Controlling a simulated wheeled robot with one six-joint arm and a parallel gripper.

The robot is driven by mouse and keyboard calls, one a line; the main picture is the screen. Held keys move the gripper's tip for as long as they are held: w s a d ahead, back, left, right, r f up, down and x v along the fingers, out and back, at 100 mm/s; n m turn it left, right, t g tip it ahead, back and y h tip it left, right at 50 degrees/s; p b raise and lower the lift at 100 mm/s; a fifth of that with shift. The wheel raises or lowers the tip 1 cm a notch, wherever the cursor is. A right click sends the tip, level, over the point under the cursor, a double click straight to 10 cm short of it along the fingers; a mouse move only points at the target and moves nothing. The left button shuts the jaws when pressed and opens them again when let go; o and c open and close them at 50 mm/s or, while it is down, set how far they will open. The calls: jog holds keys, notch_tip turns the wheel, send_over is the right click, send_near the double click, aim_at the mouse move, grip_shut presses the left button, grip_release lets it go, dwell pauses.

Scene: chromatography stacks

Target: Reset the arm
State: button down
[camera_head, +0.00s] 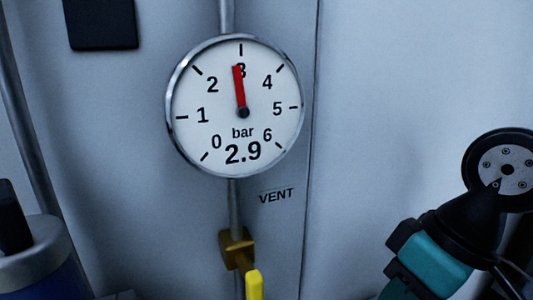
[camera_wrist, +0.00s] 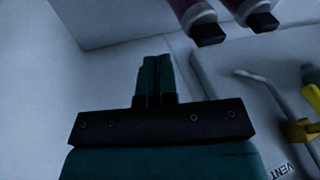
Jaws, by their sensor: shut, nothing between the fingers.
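My gripper (camera_wrist: 157,78) shows in the wrist view, its two teal fingers shut together with nothing between them. It points at a bare pale wall and touches nothing that I can see. In the head view, part of my arm in teal and black shows at the lower right; the fingertips are not in that view.
A round pressure gauge (camera_head: 215,130) reads 2.9 bar. Below it a brass valve (camera_head: 236,246) with a yellow handle (camera_head: 254,284) sits by the VENT label. Two dark red cylinders with black ends (camera_wrist: 206,28) show at the wrist view's top right, near grey pipes (camera_wrist: 262,85).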

notch_tip(320, 180, up, 15)
jog(key=s+a+p, duration=0.1)
jog(key=s+p, duration=0.1)
jog(key=p, duration=1.2)
jog(key=shift+s+f+n+g, duration=0.2)
jog(key=shift+n+g, duration=0.1)
jog(key=shift+g, duration=0.1)
jog(key=c, duration=1.8)
grip_release()
jog(key=shift+r+p, duration=0.35)
jog(key=shift+p, duration=0.15)
jog(key=shift+c, duration=0.2)
jog(key=o, duration=0.4)
jog(key=shift+w, duration=0.1)
jog(key=shift+o, duration=1.4)
